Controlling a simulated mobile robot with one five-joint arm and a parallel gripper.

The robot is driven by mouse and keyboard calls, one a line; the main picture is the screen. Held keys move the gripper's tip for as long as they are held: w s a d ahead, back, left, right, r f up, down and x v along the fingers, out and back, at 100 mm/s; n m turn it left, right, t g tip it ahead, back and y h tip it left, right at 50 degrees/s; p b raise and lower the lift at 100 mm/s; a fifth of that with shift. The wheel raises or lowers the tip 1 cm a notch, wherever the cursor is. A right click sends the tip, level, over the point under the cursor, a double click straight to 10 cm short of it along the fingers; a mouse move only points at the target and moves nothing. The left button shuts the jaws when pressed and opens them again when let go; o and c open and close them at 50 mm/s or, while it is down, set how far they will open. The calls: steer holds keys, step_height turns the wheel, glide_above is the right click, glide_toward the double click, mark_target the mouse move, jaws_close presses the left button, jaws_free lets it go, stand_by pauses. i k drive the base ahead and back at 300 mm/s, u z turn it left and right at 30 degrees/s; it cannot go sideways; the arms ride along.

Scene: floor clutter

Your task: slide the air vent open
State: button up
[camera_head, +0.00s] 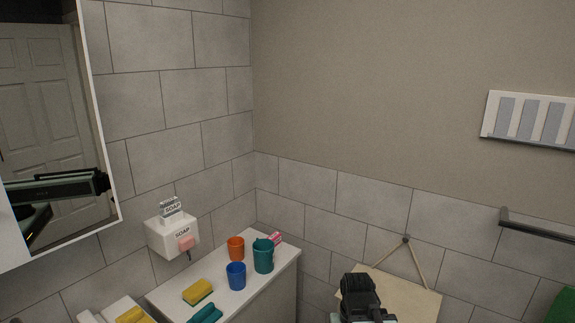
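The air vent (531,119) is a white panel on the right wall, near the right edge of the view and partly cut off by it. It has upright grey strips between white bars and a dark strip along its lower edge. I cannot tell whether its slots are open. My gripper (362,296) is the dark shape at the bottom, right of centre. It is well below and left of the vent, not touching it. Its fingers cannot be made out, and nothing is seen held.
A dark towel bar (538,226) juts out below the vent. A hanging beige board (408,296) is behind my gripper. A white cabinet (276,267) at lower left bears several cups and a yellow sponge (197,291). A soap dispenser (172,236) and mirror are on the left wall.

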mark_target(555, 117)
steer(key=z, duration=0.95)
steer(key=k, duration=1.1)
steer(key=u, duration=0.6)
steer(key=i, duration=1.4)
steer(key=u, duration=0.85)
